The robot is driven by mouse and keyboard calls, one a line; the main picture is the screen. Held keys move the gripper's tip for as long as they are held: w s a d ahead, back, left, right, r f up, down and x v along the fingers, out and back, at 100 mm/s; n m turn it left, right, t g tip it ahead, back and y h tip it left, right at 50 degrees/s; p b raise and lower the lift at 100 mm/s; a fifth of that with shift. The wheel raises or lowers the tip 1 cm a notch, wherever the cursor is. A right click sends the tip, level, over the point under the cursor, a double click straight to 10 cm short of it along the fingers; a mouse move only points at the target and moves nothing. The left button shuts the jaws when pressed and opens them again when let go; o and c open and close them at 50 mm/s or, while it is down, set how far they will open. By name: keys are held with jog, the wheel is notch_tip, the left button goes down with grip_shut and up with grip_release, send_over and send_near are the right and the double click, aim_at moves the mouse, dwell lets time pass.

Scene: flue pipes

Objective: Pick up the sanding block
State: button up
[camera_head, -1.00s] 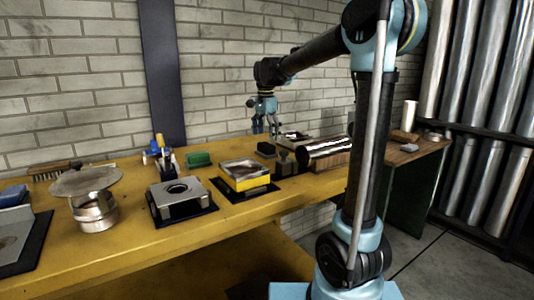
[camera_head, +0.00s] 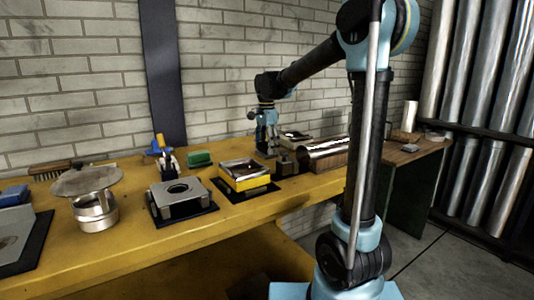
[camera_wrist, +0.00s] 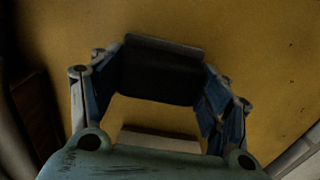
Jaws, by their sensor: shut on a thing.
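The sanding block looks like a dark block with a paler upper edge; in the wrist view the sanding block (camera_wrist: 160,75) sits between my two fingers. My gripper (camera_head: 266,148) is down at the back of the yellow bench in the head view, and its fingers also show in the wrist view (camera_wrist: 158,85). It is shut on the block, with one finger on each side. In the head view the fingers mostly hide the block, and I cannot tell whether it touches the bench.
A small dark block with a knob (camera_head: 285,162) and a metal pipe (camera_head: 323,147) on a wooden cradle stand close right of my gripper. A yellow-sided box (camera_head: 245,183) is in front. A green block (camera_head: 201,159) lies left. The bench (camera_head: 150,250) is clear along its front.

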jog(key=shift+r, duration=0.1)
notch_tip(320, 180, up, 10)
jog(key=shift+f, duration=0.1)
dwell(0.5)
jog(key=o, duration=0.6)
jog(key=shift+c, duration=0.2)
jog(key=c, duration=0.3)
